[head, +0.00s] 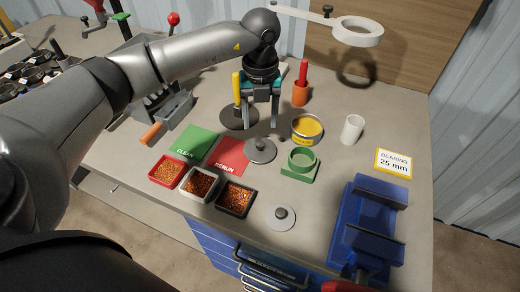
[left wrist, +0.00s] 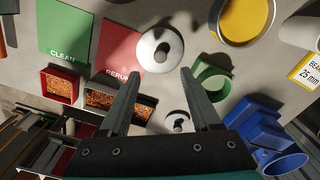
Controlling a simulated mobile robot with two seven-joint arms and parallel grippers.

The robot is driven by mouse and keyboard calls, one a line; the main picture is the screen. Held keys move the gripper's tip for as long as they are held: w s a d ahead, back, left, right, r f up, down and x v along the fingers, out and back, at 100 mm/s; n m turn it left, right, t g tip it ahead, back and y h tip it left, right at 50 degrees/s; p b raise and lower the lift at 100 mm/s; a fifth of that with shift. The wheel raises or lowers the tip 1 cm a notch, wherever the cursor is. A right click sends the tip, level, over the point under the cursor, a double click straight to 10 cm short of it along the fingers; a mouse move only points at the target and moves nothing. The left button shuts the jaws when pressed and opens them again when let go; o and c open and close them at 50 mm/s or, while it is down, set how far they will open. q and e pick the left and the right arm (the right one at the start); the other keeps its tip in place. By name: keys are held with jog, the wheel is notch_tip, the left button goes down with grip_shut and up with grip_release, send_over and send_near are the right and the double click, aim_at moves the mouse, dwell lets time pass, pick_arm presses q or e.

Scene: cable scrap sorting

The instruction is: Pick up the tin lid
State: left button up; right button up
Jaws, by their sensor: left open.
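Two round knobbed discs could be the tin lid. One grey disc (head: 261,152) lies at the right edge of the red card, and it also shows in the left wrist view (left wrist: 151,55). A paler disc with a dark knob (head: 281,222) lies nearer the front edge, and shows between the fingers in the left wrist view (left wrist: 178,122). An open round tin with yellow contents (head: 307,129) stands to the right of the grey disc. My left gripper (head: 261,122) is open and empty, pointing down above the grey disc. My right gripper is not in view.
The green ring holder (head: 300,164) stands right of the grey disc. Three bins (head: 235,199) of granules line the front left. A blue vise (head: 368,225) stands at the right. A yellow-handled tool (head: 237,88) and an orange cup (head: 300,94) stand near the gripper.

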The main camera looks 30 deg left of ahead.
aim_at(260, 143)
pick_arm(q)
notch_tip(260, 143, down, 8)
jog(key=shift+w+r+b, duration=0.1)
jog(key=shift+r+b, duration=0.1)
jog(key=shift+b, duration=0.15)
grip_shut()
dwell(0.5)
